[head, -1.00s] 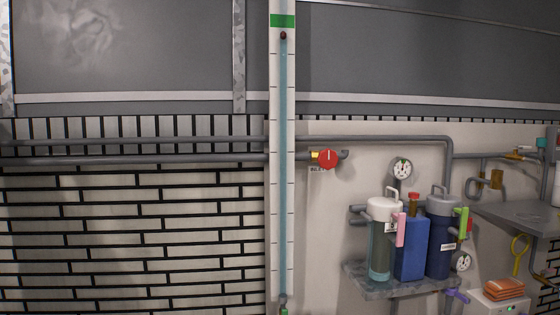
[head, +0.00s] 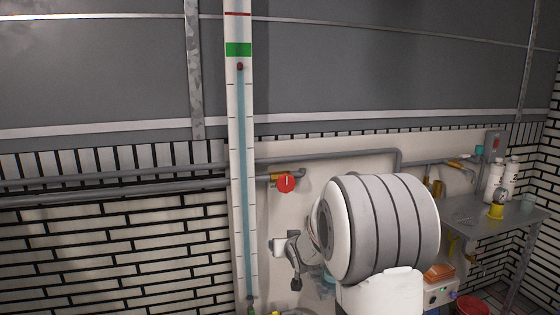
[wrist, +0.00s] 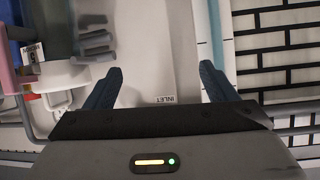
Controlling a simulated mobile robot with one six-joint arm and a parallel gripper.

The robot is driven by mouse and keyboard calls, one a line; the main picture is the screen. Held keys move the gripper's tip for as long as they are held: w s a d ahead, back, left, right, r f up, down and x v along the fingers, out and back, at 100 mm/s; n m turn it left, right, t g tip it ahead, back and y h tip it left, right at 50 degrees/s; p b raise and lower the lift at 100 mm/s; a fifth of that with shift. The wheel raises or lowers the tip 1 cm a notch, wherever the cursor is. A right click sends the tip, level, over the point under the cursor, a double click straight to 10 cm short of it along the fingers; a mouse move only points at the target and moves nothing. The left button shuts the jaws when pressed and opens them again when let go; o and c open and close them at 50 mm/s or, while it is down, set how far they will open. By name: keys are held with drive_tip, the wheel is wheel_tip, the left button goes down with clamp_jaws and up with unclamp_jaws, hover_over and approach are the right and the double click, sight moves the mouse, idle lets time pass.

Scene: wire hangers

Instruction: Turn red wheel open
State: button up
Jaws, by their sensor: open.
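The red wheel (head: 286,184) is a small round knob with a white mark, on a short yellow fitting at the end of a grey wall pipe in the head view. My gripper (wrist: 160,80) is open and empty in the wrist view, its two dark fingers wide apart before the pale panel. An upside-down INLET label (wrist: 163,100) shows between the fingers. The wheel does not show in the wrist view. In the head view my arm is below and right of the wheel, apart from it in the picture.
A tall gauge tube (head: 240,160) stands left of the wheel, its blue column topping out below a green band (head: 239,49). A grey shelf (head: 480,212) with bottles is at right. My arm hides much of the panel.

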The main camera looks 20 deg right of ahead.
sight(287, 186)
drive_tip(key=w+d+r+t+p, duration=0.1)
drive_tip(key=w+r+p, duration=0.2)
drive_tip(key=r, duration=0.1)
drive_tip(key=w+d+r+t+y+p, duration=0.1)
drive_tip(key=w+r+t+p, duration=0.1)
drive_tip(key=w+r+p, duration=0.1)
drive_tip(key=w+d+r+t+p, duration=0.2)
drive_tip(key=w+r+p, duration=0.1)
drive_tip(key=r, duration=0.2)
drive_tip(key=shift+r, duration=0.1)
drive_tip(key=shift+w+p, duration=0.55)
drive_tip(key=shift+w, duration=3.35)
drive_tip(key=shift+c, duration=0.2)
drive_tip(key=c, duration=0.9)
